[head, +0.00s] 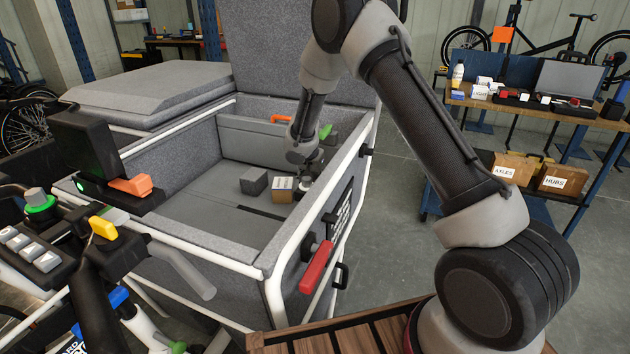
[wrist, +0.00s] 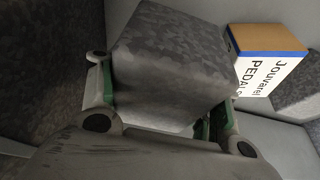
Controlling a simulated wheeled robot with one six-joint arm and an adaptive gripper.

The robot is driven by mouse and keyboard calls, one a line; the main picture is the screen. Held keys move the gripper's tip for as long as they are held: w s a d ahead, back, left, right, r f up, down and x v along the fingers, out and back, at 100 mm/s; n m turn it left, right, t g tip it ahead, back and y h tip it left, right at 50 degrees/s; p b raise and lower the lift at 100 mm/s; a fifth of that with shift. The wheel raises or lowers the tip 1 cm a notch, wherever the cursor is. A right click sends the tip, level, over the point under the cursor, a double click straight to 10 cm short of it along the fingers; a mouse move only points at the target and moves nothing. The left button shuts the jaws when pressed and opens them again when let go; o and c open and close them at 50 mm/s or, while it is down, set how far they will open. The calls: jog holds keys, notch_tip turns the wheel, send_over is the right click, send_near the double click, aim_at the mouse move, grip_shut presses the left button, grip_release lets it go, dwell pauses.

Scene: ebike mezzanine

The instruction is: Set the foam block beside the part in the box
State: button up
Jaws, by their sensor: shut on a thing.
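My gripper (wrist: 165,110) is shut on a grey speckled foam block (wrist: 170,62), with one finger on each side of it. In the head view my gripper (head: 304,172) is low inside the large grey-lined box (head: 196,205), and the held block is mostly hidden there. The part, a small brown carton labelled PEDALS (wrist: 268,50), stands just right of the held block in the wrist view. In the head view the carton (head: 283,189) sits on the box floor. Another grey block (head: 253,181) sits left of it. I cannot tell whether the held block touches the floor.
The box has white tube rims, and its right wall (head: 320,185) is close to my arm. An orange item (head: 281,118) and a green item (head: 326,131) lie toward the back. The front-left box floor is clear. Handlebars (head: 105,240) stand at left.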

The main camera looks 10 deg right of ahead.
jog(key=shift+f, duration=0.25)
jog(key=shift+f, duration=0.35)
jog(key=o, duration=1.4)
jog(key=shift+o, duration=0.2)
jog(key=shift+r, duration=0.15)
jog(key=shift+r, duration=0.35)
jog(key=v, duration=1.2)
jog(key=shift+d+r, duration=0.1)
jog(key=shift+r, duration=0.1)
